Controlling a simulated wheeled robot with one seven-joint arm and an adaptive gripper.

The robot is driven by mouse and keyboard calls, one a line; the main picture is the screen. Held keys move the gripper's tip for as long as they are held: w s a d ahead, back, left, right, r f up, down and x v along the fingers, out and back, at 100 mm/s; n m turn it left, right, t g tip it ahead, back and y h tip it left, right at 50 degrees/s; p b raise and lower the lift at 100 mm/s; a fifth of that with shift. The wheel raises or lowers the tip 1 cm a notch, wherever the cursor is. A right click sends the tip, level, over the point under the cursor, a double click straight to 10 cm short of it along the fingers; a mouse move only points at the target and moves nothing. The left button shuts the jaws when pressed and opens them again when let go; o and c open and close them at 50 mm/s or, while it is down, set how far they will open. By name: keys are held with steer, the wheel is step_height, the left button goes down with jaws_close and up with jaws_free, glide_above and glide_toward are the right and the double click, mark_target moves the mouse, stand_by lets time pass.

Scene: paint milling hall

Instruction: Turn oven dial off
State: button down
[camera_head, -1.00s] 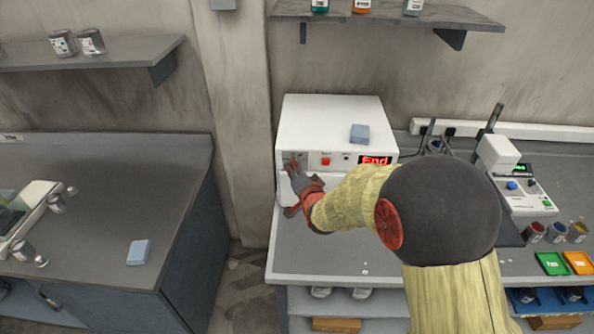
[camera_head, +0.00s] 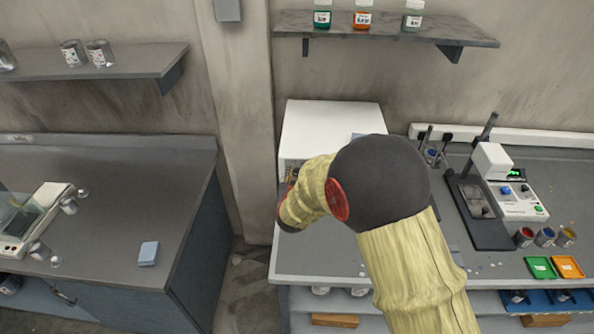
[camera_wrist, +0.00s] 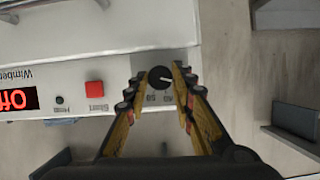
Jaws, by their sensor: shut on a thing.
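The white oven (camera_head: 325,130) stands on the right bench, its front mostly hidden by my arm in the head view. In the wrist view its front panel (camera_wrist: 120,58) appears upside down. The round black dial (camera_wrist: 157,79) has a light pointer mark and sits between my fingertips. My gripper (camera_wrist: 162,86) is shut on the dial, one finger on each side. The red display (camera_wrist: 18,99) reads "Off". A red Start button (camera_wrist: 94,88) is beside the dial. In the head view my fingers are hidden behind my arm.
A blue-grey block (camera_head: 148,253) lies on the left bench. A stirrer device (camera_head: 495,190), paint cups (camera_head: 545,236) and green and orange trays (camera_head: 541,267) are to the right of my arm. A shelf with bottles (camera_head: 385,25) hangs above the oven.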

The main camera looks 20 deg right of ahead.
steer(key=shift+n+p, duration=0.3)
steer(key=shift+p, duration=0.05)
stand_by(0.3)
steer(key=c, duration=1.8)
jaws_free()
steer(key=v, duration=1.2)
steer(key=shift+a, duration=0.15)
steer(key=shift+f, duration=0.1)
